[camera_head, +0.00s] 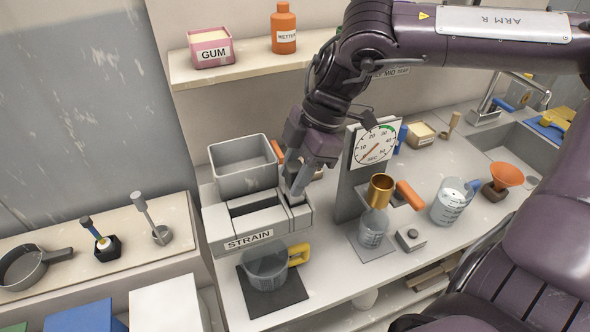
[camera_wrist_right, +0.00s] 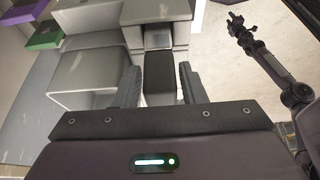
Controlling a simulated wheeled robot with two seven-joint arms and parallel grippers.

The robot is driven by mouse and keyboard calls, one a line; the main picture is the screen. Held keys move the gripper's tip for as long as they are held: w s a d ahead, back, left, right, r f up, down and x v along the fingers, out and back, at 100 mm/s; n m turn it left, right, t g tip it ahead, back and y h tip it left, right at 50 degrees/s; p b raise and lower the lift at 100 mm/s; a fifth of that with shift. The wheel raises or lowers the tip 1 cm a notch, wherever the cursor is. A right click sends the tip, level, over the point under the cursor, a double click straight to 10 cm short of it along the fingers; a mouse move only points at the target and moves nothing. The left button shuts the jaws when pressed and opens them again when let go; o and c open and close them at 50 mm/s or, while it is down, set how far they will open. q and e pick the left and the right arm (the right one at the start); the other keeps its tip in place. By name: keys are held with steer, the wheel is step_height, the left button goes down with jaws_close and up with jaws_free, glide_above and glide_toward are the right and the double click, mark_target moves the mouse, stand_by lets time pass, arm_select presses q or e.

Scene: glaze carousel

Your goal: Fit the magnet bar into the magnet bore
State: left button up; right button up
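My right gripper (camera_head: 300,180) reaches down at the right end of the grey unit labelled STRAIN (camera_head: 232,240). In the right wrist view a dark grey block, which looks like the magnet bar (camera_wrist_right: 159,80), sits between the two fingers (camera_wrist_right: 158,88), with hardly any gap on either side. A recess that looks like the magnet bore (camera_wrist_right: 158,38) lies in the light grey housing just beyond the block's far end. I cannot tell whether the block has entered it. My left gripper (camera_wrist_right: 236,20) is small at the upper right of the wrist view; its opening is unclear.
A grey open bin (camera_head: 243,168) stands behind the STRAIN unit. A clear jug with a yellow handle (camera_head: 298,255) stands below it on a dark mat. A dial stand (camera_head: 375,145), a beaker (camera_head: 373,228) and a measuring jug (camera_head: 449,203) stand close on the right.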

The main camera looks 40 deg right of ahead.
steer(key=shift+o, duration=1)
steer(key=shift+r, duration=0.3)
steer(key=shift+d+r, duration=0.15)
steer(key=shift+r, duration=0.15)
steer(key=b+v, duration=0.1)
steer(key=v, duration=1)
steer(key=shift+s+d, duration=0.1)
steer(key=shift+d, duration=0.05)
